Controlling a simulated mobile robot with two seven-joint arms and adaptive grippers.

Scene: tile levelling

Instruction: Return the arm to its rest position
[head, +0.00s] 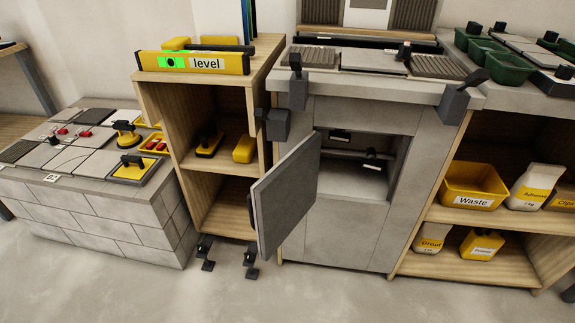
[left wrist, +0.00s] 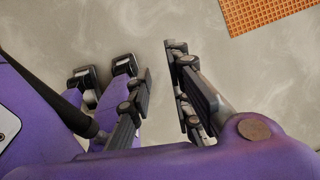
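My left gripper (left wrist: 160,62) shows in the left wrist view. Its two dark fingers stand apart with nothing between them, over bare grey floor. Purple parts of my own body fill the lower edge and left side of that view. Neither of my grippers can be made out for certain in the head view. My right gripper is not seen.
A grey cabinet door (head: 285,195) stands open, sticking out into the room. A yellow level (head: 192,62) lies on the wooden shelf (head: 228,215). A tiled block (head: 110,232) stands left. The front floor is clear. An orange grid mat (left wrist: 268,12) lies nearby.

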